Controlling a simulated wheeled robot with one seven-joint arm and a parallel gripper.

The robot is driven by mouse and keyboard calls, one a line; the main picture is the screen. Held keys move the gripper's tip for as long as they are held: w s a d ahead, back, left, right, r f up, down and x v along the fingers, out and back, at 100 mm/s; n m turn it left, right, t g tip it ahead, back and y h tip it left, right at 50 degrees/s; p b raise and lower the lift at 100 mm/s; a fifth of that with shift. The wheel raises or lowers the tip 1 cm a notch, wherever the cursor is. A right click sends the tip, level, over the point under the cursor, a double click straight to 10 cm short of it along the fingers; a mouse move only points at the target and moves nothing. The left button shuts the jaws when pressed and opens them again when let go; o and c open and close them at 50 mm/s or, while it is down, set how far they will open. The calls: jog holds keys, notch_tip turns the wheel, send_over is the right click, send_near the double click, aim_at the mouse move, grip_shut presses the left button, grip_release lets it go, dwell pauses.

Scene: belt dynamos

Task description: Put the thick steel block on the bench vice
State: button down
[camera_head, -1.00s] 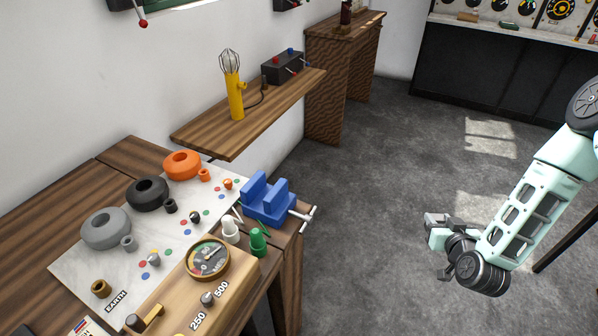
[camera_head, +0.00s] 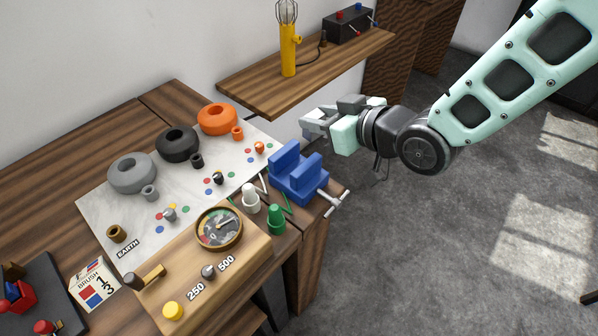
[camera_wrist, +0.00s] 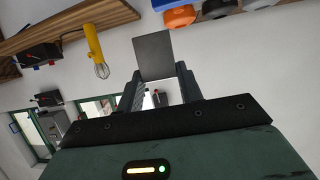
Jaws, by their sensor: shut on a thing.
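The blue bench vice (camera_head: 285,180) sits at the right edge of the workbench, its two upright jaws apart with a gap between them. Its silver handle sticks out to the right. My gripper (camera_head: 325,122) is in the air above and a little right of the vice, fingers pointing left. In the wrist view, a flat dark grey steel block (camera_wrist: 153,54) sits at the tips of my gripper's fingers (camera_wrist: 158,80), which are shut on it. In the head view the block is hard to tell apart from the grey fingers.
A wooden shelf (camera_head: 250,92) with a yellow caged lamp (camera_head: 289,50) is behind my gripper. White and green terminals (camera_head: 275,218) stand beside the vice. A round gauge (camera_head: 219,228) and three coils, one orange (camera_head: 203,120), are further left. Open floor lies right.

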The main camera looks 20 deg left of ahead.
notch_tip(320, 180, up, 2)
jog(key=s+a, duration=0.3)
jog(key=n+p, duration=0.1)
jog(key=p, duration=0.1)
send_near(288, 154)
jog(key=shift+g, duration=0.4)
jog(key=x, duration=0.6)
jog(key=shift+w+r, duration=0.3)
jog(key=shift+w, duration=0.05)
jog(key=shift+f+b, duration=0.2)
jog(key=shift+b, duration=0.2)
jog(key=c, duration=0.9)
grip_release()
